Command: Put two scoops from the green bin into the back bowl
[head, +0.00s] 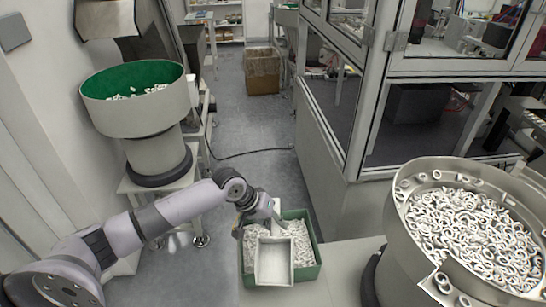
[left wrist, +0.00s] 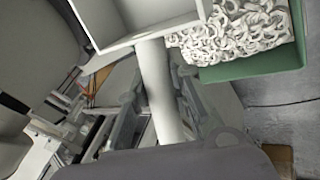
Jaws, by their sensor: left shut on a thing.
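My left gripper (head: 262,214) is shut on the handle of a white square scoop (head: 274,262). The scoop is over the green bin (head: 311,273), and its tray looks empty. I cannot tell whether it touches the pale ring-like parts in the bin. In the left wrist view the scoop's handle (left wrist: 160,92) runs up to its tray, with the green bin (left wrist: 262,66) and its parts at the upper right. The back bowl (head: 160,110), grey with a green inside, stands at the far left and holds a few pale parts. My right gripper is not in view.
A large metal bowl (head: 398,232) full of similar parts stands at the right. A glass-and-metal enclosure (head: 335,160) rises behind the bin. The floor aisle (head: 240,130) is open, with a black cable across it and a cardboard box (head: 262,72) farther back.

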